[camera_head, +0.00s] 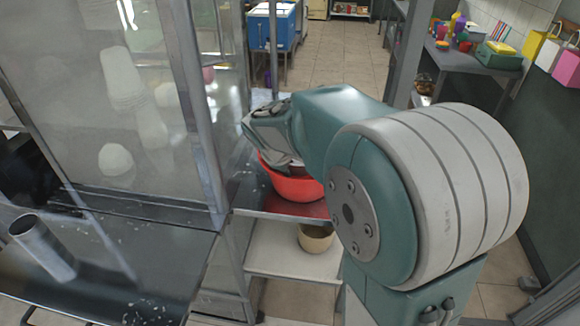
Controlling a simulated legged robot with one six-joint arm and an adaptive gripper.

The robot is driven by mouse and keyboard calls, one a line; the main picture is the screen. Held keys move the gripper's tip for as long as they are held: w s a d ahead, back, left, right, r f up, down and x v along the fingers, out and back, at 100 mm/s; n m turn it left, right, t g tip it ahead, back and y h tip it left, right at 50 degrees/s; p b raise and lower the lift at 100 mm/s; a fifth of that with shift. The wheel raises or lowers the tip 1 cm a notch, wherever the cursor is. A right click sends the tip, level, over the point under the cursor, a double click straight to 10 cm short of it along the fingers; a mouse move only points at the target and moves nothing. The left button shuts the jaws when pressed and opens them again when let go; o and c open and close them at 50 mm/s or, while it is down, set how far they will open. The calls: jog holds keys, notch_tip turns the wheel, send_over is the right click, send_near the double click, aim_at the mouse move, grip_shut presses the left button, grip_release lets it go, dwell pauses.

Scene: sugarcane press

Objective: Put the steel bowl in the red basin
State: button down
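The red basin (292,189) sits on a metal shelf in the middle of the view, beside the glass-sided cabinet. My arm reaches over it from the right and covers its far and right parts. My gripper (268,142) is at the arm's end, pointing down over the basin's back left. Its fingertips are not clear. A shiny grey metal surface shows just under the gripper at the basin's opening. It may be the steel bowl, but I cannot tell it surely from the gripper, nor whether it is held or resting in the basin.
The cabinet (118,110) with stacked pale cups stands close on the left. A metal tube (43,247) projects above the counter at lower left. A tan pot (315,238) is on the lower shelf. A side table (470,60) with colourful items stands at upper right.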

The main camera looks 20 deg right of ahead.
jog(key=shift+f, duration=0.1)
jog(key=shift+d+f, duration=0.15)
jog(key=shift+d, duration=0.1)
jog(key=c, duration=1.1)
grip_release()
jog(key=shift+d, duration=0.25)
jog(key=shift+a, duration=0.2)
jog(key=shift+a+r, duration=0.1)
jog(key=shift+r, duration=0.2)
jog(key=v, duration=1.2)
jog(key=s+a+f+m+y, duration=0.1)
jog(key=s+m, duration=0.1)
jog(key=s, duration=0.4)
jog(key=s+a+f+m+t+y, duration=0.1)
jog(key=s+a+f+m, duration=0.1)
jog(key=s, duration=0.4)
jog(key=s+a+f+m+t+y, duration=0.1)
jog(key=s+a+m+y, duration=0.1)
jog(key=s, duration=0.5)
jog(key=shift+s+f+m, duration=0.15)
jog(key=shift+f+m, duration=0.25)
jog(key=shift+m, duration=0.5)
